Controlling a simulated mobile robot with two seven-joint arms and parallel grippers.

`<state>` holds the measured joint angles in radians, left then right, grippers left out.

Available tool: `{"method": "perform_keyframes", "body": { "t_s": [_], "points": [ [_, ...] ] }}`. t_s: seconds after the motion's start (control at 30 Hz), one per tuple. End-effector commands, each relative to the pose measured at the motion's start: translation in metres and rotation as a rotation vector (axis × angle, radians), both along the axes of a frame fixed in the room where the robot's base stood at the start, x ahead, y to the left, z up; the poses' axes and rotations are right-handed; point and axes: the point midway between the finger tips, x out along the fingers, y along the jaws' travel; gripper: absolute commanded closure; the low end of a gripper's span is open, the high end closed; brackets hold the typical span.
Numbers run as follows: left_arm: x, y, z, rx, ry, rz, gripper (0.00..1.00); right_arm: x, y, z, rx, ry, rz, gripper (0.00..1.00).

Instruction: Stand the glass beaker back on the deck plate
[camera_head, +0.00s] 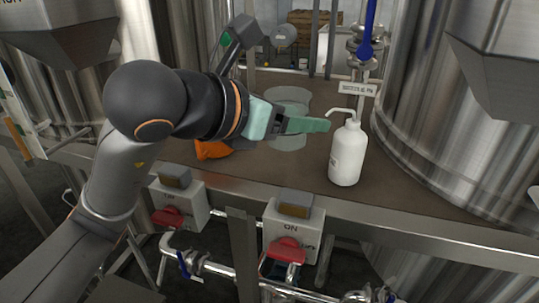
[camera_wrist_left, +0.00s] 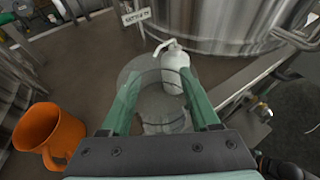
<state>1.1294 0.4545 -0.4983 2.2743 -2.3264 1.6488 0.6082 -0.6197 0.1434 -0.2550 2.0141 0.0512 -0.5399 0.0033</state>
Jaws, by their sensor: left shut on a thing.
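The glass beaker (camera_head: 291,97) is clear, pale green and looks upright above the brown deck plate (camera_head: 265,168). My left gripper (camera_head: 307,124) is shut on the beaker, with one green finger across its near side. In the left wrist view, the beaker (camera_wrist_left: 160,108) sits between the two green fingers. I cannot tell whether its base touches the plate. The far finger is largely hidden in the head view. My right gripper is not in view.
A large steel tank (camera_head: 430,130) bounds the right side.

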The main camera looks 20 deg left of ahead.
Motion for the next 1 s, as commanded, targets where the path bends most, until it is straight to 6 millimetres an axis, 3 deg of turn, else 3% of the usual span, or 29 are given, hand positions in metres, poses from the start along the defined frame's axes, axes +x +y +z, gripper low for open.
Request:
{"method": "perform_keyframes", "body": {
  "t_s": [0.2, 0.4, 0.73, 0.9, 1.0],
  "points": [
    [0.045, 0.034, -0.027, -0.002, 0.008, 0.005, 1.0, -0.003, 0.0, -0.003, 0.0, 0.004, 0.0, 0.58],
    [0.07, 0.053, -0.063, -0.001, 0.005, 0.002, 1.0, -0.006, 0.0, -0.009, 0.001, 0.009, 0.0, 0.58],
    [0.087, 0.066, -0.089, -0.001, 0.003, 0.001, 1.0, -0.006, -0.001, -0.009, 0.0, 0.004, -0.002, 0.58],
    [0.086, 0.064, -0.112, -0.001, 0.002, -0.002, 1.0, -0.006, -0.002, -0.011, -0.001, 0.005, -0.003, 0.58],
    [0.086, 0.064, -0.116, 0.0, -0.002, -0.002, 1.0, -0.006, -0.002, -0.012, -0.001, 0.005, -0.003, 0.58]
  ]
}}
